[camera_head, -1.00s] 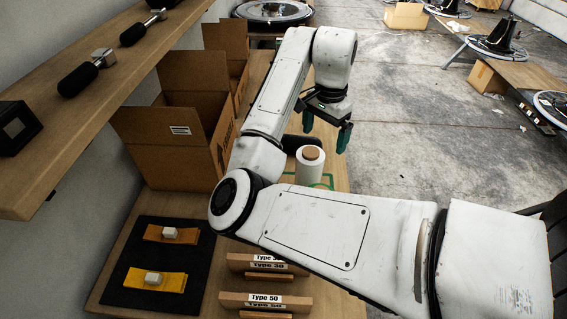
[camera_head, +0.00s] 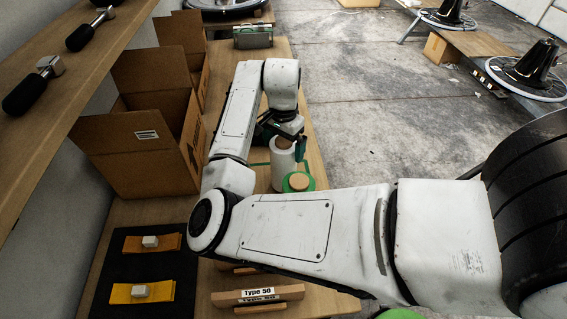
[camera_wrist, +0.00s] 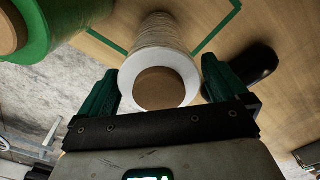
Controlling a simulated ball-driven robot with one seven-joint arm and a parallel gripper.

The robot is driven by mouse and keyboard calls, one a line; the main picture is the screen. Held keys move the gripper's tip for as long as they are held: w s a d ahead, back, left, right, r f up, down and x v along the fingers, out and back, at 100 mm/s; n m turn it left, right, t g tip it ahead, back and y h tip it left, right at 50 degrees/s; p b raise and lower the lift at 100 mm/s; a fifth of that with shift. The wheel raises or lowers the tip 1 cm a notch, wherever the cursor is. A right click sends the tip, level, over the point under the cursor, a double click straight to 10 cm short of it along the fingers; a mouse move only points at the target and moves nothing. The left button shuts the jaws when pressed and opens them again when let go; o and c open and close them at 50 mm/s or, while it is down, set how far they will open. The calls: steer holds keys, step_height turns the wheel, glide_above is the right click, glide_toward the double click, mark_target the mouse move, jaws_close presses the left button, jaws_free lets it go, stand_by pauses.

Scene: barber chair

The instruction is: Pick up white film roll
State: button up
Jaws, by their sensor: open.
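The white film roll (camera_head: 283,165) stands upright on the wooden table, with a brown core at its top. In the wrist view the roll (camera_wrist: 158,62) lies between the two green fingers of my gripper (camera_wrist: 160,85), with its end facing the camera. My gripper (camera_head: 281,132) is open at the top of the roll, one finger on each side. Whether the fingers touch the roll cannot be told. My arm hides part of the table around it.
A green film roll (camera_head: 298,182) stands close to the white one; it also shows in the wrist view (camera_wrist: 40,25). A dark rounded object (camera_wrist: 255,65) lies beside the right finger. Open cardboard boxes (camera_head: 140,150) stand left of my arm. A shelf (camera_head: 60,95) overhangs at left.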

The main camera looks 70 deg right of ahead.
steer(key=shift+f, duration=0.65)
steer(key=shift+c, duration=0.5)
steer(key=shift+r, duration=0.1)
steer(key=c, duration=1.6)
